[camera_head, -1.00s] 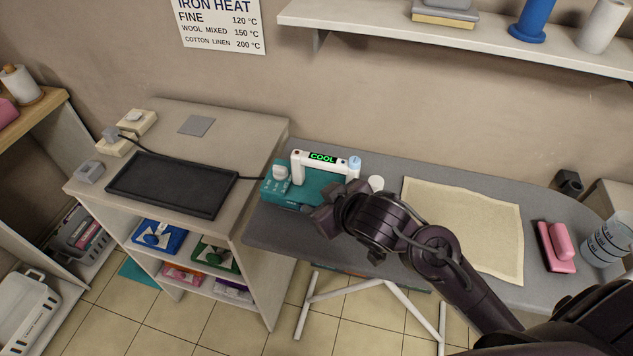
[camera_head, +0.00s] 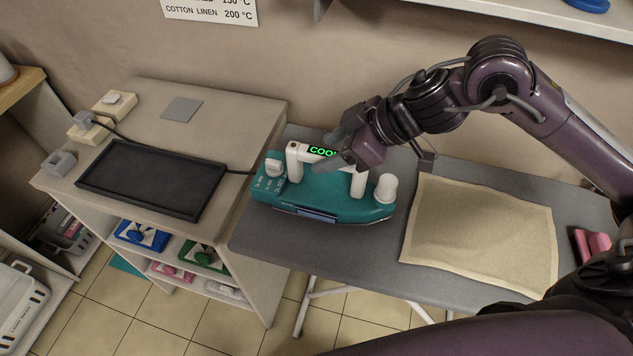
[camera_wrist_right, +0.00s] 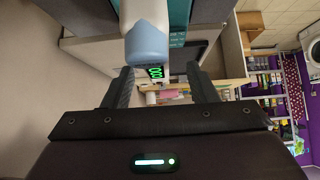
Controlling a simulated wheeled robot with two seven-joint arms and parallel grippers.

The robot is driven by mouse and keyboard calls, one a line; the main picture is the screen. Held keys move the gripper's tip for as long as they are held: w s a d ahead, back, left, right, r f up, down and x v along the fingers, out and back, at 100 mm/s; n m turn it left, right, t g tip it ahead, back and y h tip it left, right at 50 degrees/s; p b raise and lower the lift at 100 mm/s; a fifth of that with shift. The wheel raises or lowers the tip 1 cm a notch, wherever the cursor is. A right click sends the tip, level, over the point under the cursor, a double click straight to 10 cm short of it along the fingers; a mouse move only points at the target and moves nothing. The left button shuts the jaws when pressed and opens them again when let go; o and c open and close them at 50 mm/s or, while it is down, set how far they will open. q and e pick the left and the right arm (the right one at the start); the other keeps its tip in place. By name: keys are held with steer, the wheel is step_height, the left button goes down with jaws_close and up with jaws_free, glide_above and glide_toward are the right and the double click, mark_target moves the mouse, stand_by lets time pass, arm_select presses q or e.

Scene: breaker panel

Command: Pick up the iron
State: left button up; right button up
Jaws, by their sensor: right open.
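The teal iron (camera_head: 335,203) stands on the grey ironing board, with a white handle (camera_head: 358,183) and a green "COOL" display on top. My right gripper (camera_head: 335,152) is open at the top of the handle, its fingers at either side of the display in the head view. The gripper hides part of the handle. In the right wrist view, the display (camera_wrist_right: 156,72) appears between the open fingers, below a white part with a pale blue cap (camera_wrist_right: 147,42). I cannot tell whether the fingers touch the handle. My left gripper is not in view.
A black tray (camera_head: 150,180) lies on the cabinet to the left, with a cord running to the iron. A beige cloth (camera_head: 480,235) lies on the board (camera_head: 400,275) at right. A pink item (camera_head: 592,243) is at the right edge. A shelf (camera_head: 470,15) hangs above.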

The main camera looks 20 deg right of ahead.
mark_target(316, 149)
steer(key=x, duration=0.2)
steer(key=p+x, duration=0.1)
steer(key=x, duration=0.1)
steer(key=shift+w+a, duration=0.25)
steer(key=shift+w, duration=0.2)
steer(key=shift+w+a+f, duration=0.2)
steer(key=shift+f, duration=0.15)
jaws_close()
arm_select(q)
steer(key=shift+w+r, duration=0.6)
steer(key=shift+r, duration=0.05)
arm_select(e)
steer(key=shift+w+r, duration=0.1)
steer(key=shift+r, duration=0.2)
